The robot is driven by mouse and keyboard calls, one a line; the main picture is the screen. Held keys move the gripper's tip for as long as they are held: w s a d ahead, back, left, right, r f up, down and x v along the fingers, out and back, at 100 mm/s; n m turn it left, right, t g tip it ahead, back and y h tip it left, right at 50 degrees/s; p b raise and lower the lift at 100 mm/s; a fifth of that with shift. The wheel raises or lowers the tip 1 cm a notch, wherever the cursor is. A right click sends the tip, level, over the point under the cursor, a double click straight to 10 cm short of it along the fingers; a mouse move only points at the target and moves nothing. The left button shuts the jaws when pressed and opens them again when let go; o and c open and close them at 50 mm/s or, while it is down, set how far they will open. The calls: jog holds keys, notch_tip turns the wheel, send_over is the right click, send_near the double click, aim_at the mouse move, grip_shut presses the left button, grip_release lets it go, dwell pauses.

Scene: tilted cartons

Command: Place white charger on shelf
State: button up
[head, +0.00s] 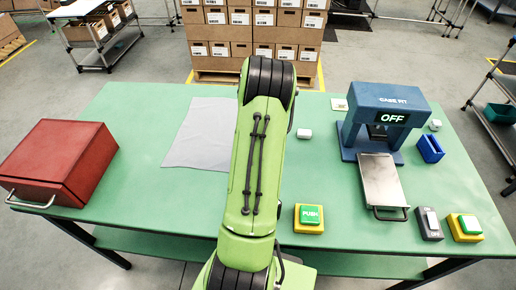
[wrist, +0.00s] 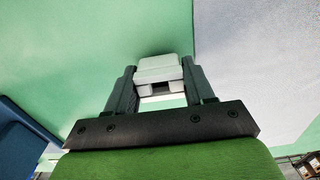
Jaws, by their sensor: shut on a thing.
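My gripper (wrist: 160,85) is shut on a white block-like piece, which looks like the white charger (wrist: 158,66), in the wrist view. The piece sits between the two dark fingers at their tips, over green surface. In the head view my green arm hides the gripper and the held piece. A lower green shelf (head: 160,240) shows under the green table (head: 140,110). A small white item (head: 304,133) lies on the table right of my arm, and another white item (head: 435,125) lies beside the blue machine.
A grey cloth (head: 198,140) lies left of my arm. A red box (head: 62,160) stands at the left end. The blue machine (head: 388,108) with a metal tray (head: 384,182) stands right. A PUSH button (head: 309,218) sits near the front edge. Stacked cartons (head: 210,30) stand behind.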

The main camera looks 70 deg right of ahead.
jog(key=shift+f, duration=0.15)
jog(key=o, duration=1.1)
jog(key=shift+o, duration=0.2)
